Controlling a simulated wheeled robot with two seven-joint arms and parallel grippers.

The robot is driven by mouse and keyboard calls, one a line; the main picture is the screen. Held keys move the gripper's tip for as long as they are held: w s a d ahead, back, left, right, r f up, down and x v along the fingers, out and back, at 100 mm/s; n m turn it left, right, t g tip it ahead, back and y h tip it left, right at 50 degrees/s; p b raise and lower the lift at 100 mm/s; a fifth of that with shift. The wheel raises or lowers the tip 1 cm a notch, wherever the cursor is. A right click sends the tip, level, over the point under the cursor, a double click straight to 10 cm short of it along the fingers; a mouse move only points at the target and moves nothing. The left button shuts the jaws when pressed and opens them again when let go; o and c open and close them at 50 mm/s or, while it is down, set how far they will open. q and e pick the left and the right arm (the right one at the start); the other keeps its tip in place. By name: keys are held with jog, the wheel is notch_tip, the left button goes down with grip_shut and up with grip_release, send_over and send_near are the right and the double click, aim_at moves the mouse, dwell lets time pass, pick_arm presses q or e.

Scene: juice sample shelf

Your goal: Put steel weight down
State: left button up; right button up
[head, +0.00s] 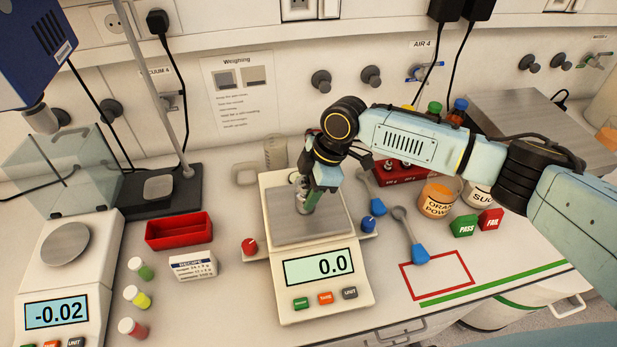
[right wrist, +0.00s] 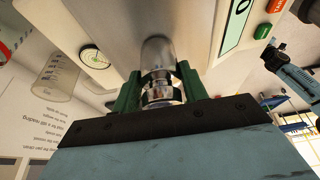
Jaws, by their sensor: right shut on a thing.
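The steel weight (right wrist: 160,93) is a small shiny cylinder held between the green fingers of my right gripper in the right wrist view. My right gripper (head: 309,205) points down over the square steel pan (head: 285,222) of the middle balance and is shut on the weight. Fingers and arm mostly hide the weight in the head view. I cannot tell whether its base touches the pan. The balance display (head: 320,267) reads 0.0. My left gripper is not in view.
A second balance (head: 70,285) reads -0.02. A red weight block (head: 401,174), an orange powder jar (head: 437,201), spoons and PASS/FAIL blocks stand right.

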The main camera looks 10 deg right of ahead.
jog(key=shift+w, duration=0.1)
jog(key=o, duration=1.2)
jog(key=shift+f, duration=0.15)
jog(key=b+v, duration=0.1)
jog(key=v, duration=1.1)
